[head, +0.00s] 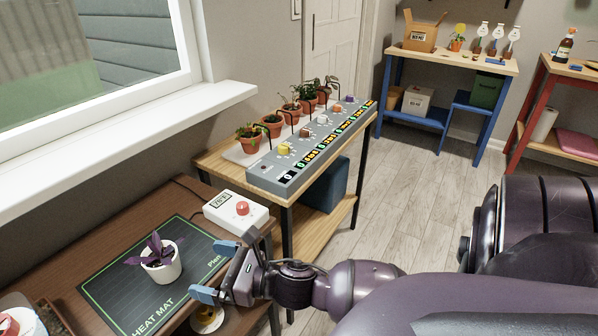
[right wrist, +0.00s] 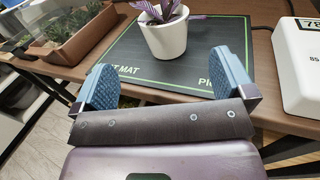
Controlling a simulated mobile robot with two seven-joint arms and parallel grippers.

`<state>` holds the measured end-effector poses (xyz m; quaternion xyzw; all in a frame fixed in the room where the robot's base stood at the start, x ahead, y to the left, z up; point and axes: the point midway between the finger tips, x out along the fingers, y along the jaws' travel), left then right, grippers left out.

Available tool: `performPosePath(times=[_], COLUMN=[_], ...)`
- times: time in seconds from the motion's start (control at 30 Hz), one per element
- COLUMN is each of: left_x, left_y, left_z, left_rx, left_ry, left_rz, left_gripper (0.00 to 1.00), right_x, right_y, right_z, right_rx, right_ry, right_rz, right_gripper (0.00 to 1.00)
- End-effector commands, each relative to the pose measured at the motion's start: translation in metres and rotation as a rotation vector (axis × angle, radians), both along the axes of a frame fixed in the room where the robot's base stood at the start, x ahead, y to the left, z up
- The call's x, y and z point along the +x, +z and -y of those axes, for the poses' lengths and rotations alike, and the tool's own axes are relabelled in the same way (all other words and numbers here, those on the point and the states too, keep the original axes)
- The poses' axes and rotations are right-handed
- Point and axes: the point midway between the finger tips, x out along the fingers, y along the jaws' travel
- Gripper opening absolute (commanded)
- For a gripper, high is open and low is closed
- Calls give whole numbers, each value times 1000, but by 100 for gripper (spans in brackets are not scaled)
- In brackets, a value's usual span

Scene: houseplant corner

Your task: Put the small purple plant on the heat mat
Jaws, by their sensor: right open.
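The small purple plant (head: 159,258) stands upright in a white pot on the dark heat mat (head: 103,296), which has a green border line. In the right wrist view the white pot (right wrist: 165,38) stands on the mat (right wrist: 118,62) just beyond my fingertips. My right gripper (head: 216,272) is open and empty, to the right of the pot. In the right wrist view my two blue fingers (right wrist: 165,80) are spread, with the pot ahead of the gap and apart from them. My left gripper is not in view.
A white controller box (head: 236,211) with a red knob sits behind the mat. A grey valve panel (head: 315,143) and several terracotta pots (head: 271,126) stand on the wooden bench beyond. A planter tray (right wrist: 58,35) is left of the mat. A window sill (head: 130,138) overhangs the back.

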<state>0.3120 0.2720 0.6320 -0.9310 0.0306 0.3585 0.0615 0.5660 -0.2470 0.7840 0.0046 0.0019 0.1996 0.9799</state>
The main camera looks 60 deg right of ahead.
Motion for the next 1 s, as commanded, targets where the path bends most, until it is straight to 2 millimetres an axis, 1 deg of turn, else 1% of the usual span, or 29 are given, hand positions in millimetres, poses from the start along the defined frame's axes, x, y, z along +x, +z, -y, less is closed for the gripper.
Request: performPosePath(times=[0.07,0.13,0.27,0.47,0.67,0.7,0.83,1.0], left_x=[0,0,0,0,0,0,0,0], left_y=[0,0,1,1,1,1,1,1], left_z=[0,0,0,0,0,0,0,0], left_rx=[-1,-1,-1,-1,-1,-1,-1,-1], left_ry=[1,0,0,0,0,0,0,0], left_rz=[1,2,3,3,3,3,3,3], left_gripper=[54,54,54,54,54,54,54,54], right_x=[-4,-11,-32,-74,-124,-134,-170,-214], right_y=[-5,-12,-32,-66,-99,-105,-122,-139], right_z=[1,3,8,16,23,24,25,26], right_rx=[45,134,399,908,1467,1582,1956,2418], right_ry=[-12,-34,-106,-272,-492,-542,-711,-935], right_rz=[-31,-87,-241,-494,-697,-726,-791,-790], right_gripper=[100,100,100,100,100,100,100,100])
